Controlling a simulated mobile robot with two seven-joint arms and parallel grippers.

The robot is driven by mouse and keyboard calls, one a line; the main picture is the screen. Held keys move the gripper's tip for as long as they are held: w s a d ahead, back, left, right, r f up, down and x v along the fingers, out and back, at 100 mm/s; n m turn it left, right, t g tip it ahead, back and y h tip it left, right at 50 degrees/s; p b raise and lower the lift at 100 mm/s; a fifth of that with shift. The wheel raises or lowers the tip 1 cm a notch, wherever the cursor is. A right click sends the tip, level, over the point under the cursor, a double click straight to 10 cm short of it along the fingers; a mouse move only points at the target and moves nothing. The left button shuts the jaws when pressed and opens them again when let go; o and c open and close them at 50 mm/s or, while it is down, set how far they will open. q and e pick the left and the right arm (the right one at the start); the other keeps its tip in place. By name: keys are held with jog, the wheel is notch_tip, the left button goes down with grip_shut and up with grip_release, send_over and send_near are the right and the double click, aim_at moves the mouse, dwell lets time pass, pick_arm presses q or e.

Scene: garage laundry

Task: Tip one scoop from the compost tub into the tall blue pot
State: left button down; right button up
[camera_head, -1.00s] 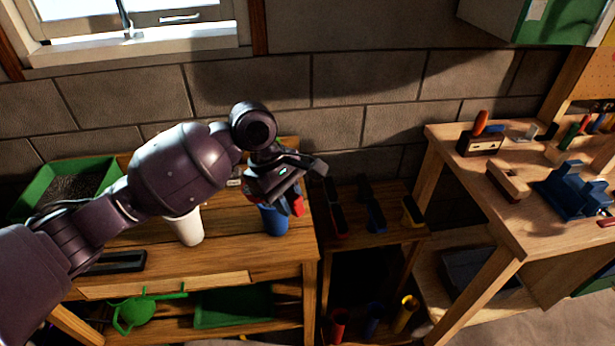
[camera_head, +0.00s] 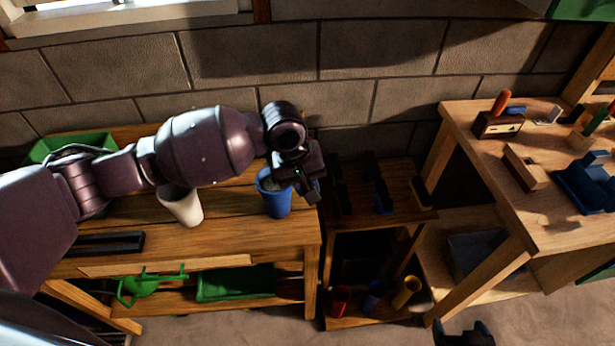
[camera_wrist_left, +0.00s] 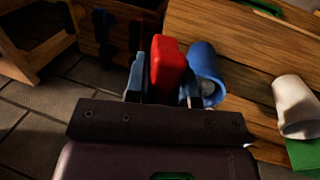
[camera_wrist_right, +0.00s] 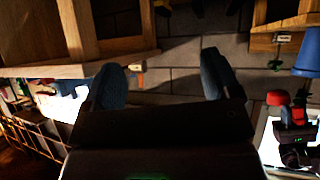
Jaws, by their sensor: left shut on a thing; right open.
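The tall blue pot (camera_head: 277,203) stands upright at the right end of the wooden bench. My left gripper (camera_head: 306,188) is just above its right rim. In the left wrist view it is shut on a red thing (camera_wrist_left: 168,62), apparently the scoop, close beside the blue pot (camera_wrist_left: 204,62). The red thing (camera_wrist_right: 277,97) and pot (camera_wrist_right: 306,48) also show upside down in the right wrist view. What the scoop holds is hidden. Something greyish shows inside the pot. The green compost tub (camera_head: 60,145) is mostly behind my left arm. My right gripper (camera_head: 465,330) is open and empty.
A white pot (camera_head: 181,207) stands left of the blue one. A black tray (camera_head: 105,243) lies near the bench front. A green watering can (camera_head: 140,287) is on the lower shelf. A low rack (camera_head: 385,190) and a workbench (camera_head: 515,205) stand to the right.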

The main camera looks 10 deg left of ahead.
pick_arm(q)
jog(key=shift+s+a+f+t+h+b, duration=0.1)
jog(key=shift+a+f+t+h+b, duration=0.3)
jog(key=shift+h+b, duration=1.5)
jog(key=shift+s+a+f+t+h+b, duration=0.1)
jog(key=shift+f+t+h+b, duration=0.45)
jog(key=shift+h+b, duration=1.35)
jog(key=shift+a+f+t+h+b, duration=0.25)
jog(key=shift+t+h+b, duration=0.4)
jog(key=shift+h+b, duration=1.25)
pick_arm(e)
notch_tip(320, 180, down, 11)
jog(key=w, duration=0.1)
jog(key=shift+a+r, duration=0.2)
